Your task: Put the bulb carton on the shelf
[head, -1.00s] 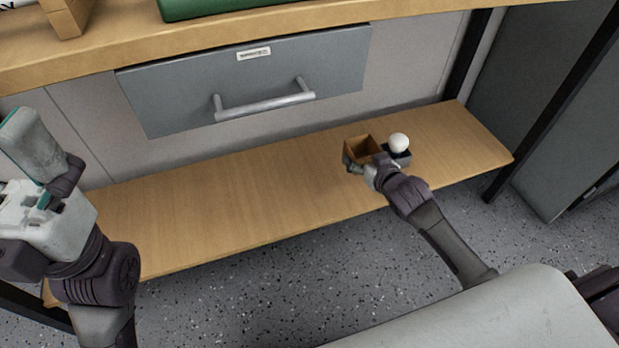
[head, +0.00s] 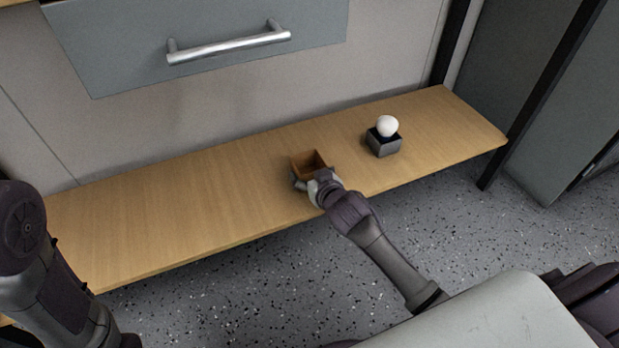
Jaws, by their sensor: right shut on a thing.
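The bulb carton, a small open-topped brown box (head: 309,160), is at the middle of the low wooden shelf (head: 190,190). My right gripper (head: 312,181) is shut on the near side of the carton. I cannot tell whether the carton touches the shelf or hangs just above it. The inside that shows looks empty. My left arm stands at the left edge, and its gripper is out of the picture.
A white bulb (head: 387,126) in a dark square base (head: 384,146) stands on the shelf to the right of the carton. A grey drawer (head: 120,50) with a bar handle (head: 228,47) is above. The shelf's left part is clear.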

